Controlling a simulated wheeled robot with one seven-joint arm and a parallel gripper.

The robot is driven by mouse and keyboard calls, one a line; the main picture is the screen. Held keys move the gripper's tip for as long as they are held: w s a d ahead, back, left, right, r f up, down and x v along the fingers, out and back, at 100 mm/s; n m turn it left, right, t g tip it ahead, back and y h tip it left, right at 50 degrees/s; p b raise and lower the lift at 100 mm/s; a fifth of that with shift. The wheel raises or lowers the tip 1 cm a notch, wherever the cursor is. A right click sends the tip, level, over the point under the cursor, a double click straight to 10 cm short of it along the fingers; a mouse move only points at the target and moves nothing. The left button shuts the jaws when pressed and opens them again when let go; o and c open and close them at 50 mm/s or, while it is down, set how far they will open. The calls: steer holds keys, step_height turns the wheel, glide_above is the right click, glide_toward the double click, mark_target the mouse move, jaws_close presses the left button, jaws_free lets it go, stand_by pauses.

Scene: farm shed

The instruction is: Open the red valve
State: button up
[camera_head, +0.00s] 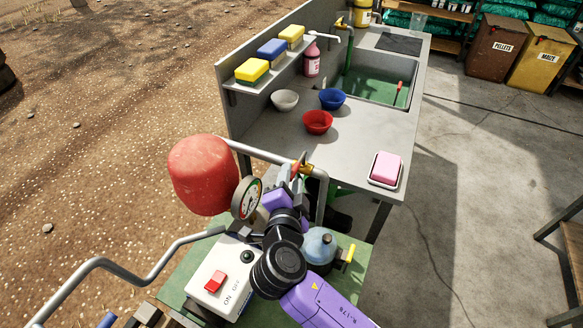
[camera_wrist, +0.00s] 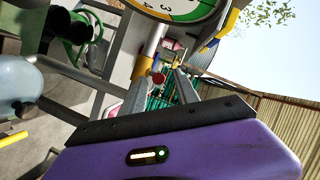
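The red valve handle (camera_wrist: 158,78) shows in the wrist view, on a brass fitting (camera_wrist: 151,44) of a grey pipe. In the head view the brass fitting (camera_head: 306,168) sits on the pipe above the green stand, and the handle is partly hidden by my gripper (camera_head: 294,175). In the wrist view my gripper (camera_wrist: 161,80) is open. Its two fingers point towards the fitting, and the red handle shows between their tips. I see no clear contact between the fingers and the handle.
A red tank (camera_head: 203,175) and a pressure gauge (camera_head: 247,198) stand close left of my gripper. A white switch box (camera_head: 215,285) and a blue-grey pump (camera_head: 319,248) are below. Behind is a grey counter (camera_head: 268,130) with bowls, sponges, soap and a sink. Concrete floor lies clear at right.

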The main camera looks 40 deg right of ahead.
mark_target(297, 169)
steer(key=shift+p+x, duration=0.35)
steer(key=shift+x, duration=1.3)
jaws_close()
